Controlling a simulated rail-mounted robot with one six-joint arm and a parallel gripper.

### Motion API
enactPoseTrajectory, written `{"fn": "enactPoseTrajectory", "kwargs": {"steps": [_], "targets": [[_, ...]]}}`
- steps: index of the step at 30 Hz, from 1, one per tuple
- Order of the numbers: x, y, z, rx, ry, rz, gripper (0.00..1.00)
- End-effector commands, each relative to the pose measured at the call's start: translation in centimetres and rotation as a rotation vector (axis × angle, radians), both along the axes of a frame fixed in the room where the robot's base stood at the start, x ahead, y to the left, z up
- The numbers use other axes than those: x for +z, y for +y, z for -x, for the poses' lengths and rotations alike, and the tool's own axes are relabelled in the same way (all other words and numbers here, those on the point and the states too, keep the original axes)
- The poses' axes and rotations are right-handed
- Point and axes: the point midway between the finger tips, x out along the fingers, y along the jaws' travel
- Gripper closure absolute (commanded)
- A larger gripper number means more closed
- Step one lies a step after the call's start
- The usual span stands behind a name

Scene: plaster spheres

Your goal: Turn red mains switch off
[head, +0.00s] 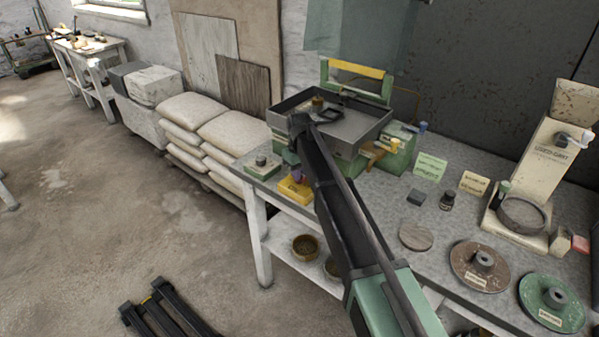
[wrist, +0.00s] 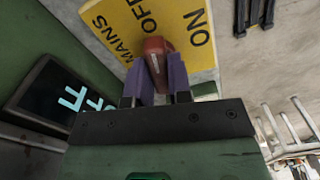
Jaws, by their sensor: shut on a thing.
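The yellow mains plate (head: 294,190) sits at the left front of the workbench. In the wrist view the plate (wrist: 120,28) carries the words MAINS, OFF and ON in black. The red switch handle (wrist: 156,47) stands up from it, near the words OFF and ON. My gripper (wrist: 162,78) has purple fingers, one on each side of the red handle, and is shut on it. In the head view my gripper (head: 297,175) reaches down just above the plate, and the red handle is hidden there. The handle's exact setting is hard to tell.
A dark display (wrist: 60,95) with pale blue letters is close to my gripper. A grey tray machine (head: 345,130) stands right behind it. Discs (head: 480,265) and bottles stand further right. Bowls (head: 305,248) sit on the lower shelf.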

Motion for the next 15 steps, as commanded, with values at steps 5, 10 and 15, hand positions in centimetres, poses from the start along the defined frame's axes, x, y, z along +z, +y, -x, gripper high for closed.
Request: {"fn": "enactPoseTrajectory", "kwargs": {"steps": [5, 10, 15], "targets": [[-0.01, 0.0, 0.04, 0.118, 0.0, 0.0, 1.0], [-0.01, 0.0, 0.04, 0.195, 0.0, 0.0, 1.0], [-0.02, 0.0, 0.04, 0.237, 0.0, 0.0, 1.0]]}}
